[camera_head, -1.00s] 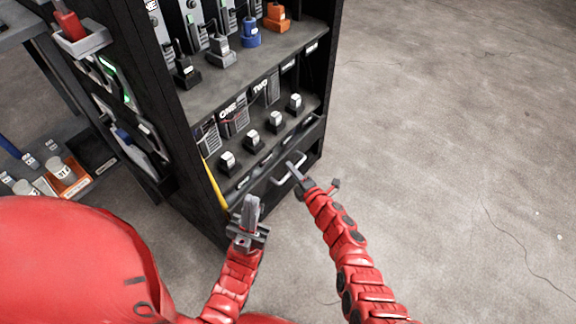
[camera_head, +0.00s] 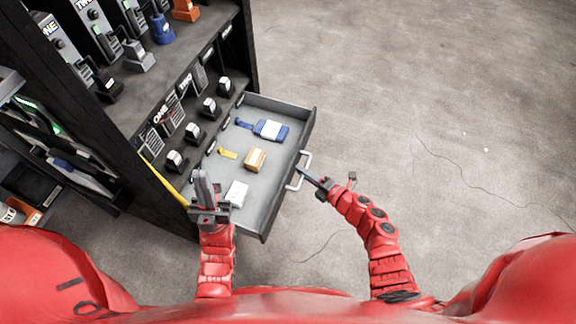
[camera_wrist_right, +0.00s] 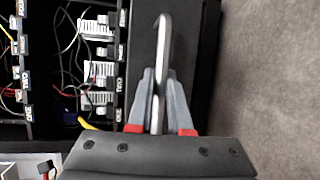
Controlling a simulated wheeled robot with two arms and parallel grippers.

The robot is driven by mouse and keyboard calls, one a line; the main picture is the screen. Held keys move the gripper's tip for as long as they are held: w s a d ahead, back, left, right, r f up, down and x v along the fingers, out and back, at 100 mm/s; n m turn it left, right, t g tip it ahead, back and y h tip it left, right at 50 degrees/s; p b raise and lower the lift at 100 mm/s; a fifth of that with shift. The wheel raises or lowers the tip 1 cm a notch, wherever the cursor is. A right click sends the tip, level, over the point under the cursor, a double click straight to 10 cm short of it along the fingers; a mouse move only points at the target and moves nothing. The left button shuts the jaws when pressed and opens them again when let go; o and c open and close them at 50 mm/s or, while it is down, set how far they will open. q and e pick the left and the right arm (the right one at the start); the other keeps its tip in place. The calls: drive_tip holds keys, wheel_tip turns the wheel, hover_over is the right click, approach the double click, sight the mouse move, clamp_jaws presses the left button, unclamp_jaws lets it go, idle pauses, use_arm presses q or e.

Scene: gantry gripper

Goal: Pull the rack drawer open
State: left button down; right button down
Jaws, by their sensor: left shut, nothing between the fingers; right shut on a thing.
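The rack drawer (camera_head: 264,217) stands pulled out from the lower part of the black rack (camera_head: 150,100). Inside it lie a blue item (camera_head: 270,129), a tan box (camera_head: 255,160), a small yellow item and a white item. My right gripper (camera_head: 305,172) is shut on the drawer's silver handle (camera_head: 299,180). The right wrist view shows the handle (camera_wrist_right: 163,45) between the fingers of that gripper (camera_wrist_right: 159,100). My left gripper (camera_head: 203,185) is shut and empty, in front of the rack near the drawer's left end.
Shelves above the drawer hold several black blocks with white labels (camera_head: 209,105) and several upright devices (camera_head: 95,30). A yellow strip (camera_head: 165,178) runs down the rack's near corner. The concrete floor (camera_head: 420,110) to the right is clear.

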drive_tip(key=shift+s+d, duration=0.25)
drive_tip(key=shift+d, duration=0.3)
drive_tip(key=shift+s+d, duration=0.2)
drive_tip(key=shift+d, duration=0.3)
drive_tip(key=c, duration=1.1)
unclamp_jaws()
drive_tip(key=shift+d, duration=0.1)
drive_tip(key=p+v, duration=0.2)
drive_tip(key=v, duration=1.5)
drive_tip(key=shift+s+r+p, duration=0.1)
drive_tip(key=shift+r+p, duration=0.05)
drive_tip(key=shift+p, duration=0.25)
